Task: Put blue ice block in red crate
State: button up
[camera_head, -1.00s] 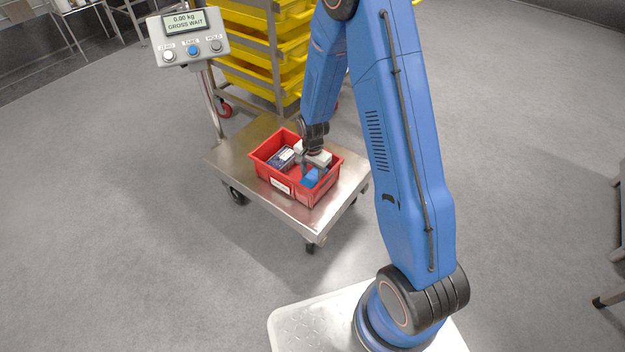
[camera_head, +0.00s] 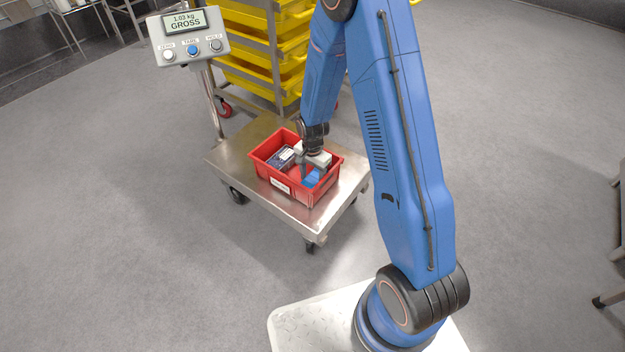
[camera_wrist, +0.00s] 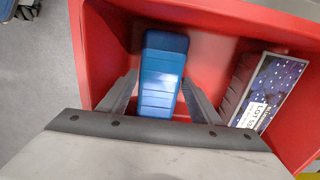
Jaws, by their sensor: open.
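The blue ice block (camera_wrist: 161,75) lies inside the red crate (camera_wrist: 98,45) in the wrist view, beside the crate's wall. It also shows in the head view (camera_head: 311,178), partly hidden by my gripper. The red crate (camera_head: 277,179) stands on the steel platform of a wheeled scale. My gripper (camera_wrist: 158,92) reaches down into the crate. Its fingers are open, one on each side of the block, with small gaps visible in the wrist view.
A dark blue labelled box (camera_wrist: 270,92) lies in the crate right of the block. A rack of yellow trays (camera_head: 265,55) stands behind. Grey floor is clear around.

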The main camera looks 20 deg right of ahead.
notch_tip(320, 180, up, 12)
notch_tip(320, 180, up, 10)
jog(key=n+t, duration=0.1)
jog(key=n, duration=0.1)
send_over(313, 179)
jog(key=s+d, duration=0.1)
jog(key=s, duration=0.3)
jog(key=s+d+r+n+t, duration=0.1)
jog(key=s+d+r+n, duration=0.15)
jog(key=s+r, duration=0.65)
jog(key=s+d+r+n+t, duration=0.1)
jog(key=s+r+n, duration=0.2)
jog(key=s, duration=0.6)
jog(key=s+d+r+n+t, duration=0.1)
jog(key=s+r+n, duration=0.2)
jog(key=s+r, duration=0.4)
jog(key=s, duration=0.3)
jog(key=shift+d+t, duration=0.2)
jog(key=shift+t, duration=0.2)
jog(key=shift+s, duration=0.1)
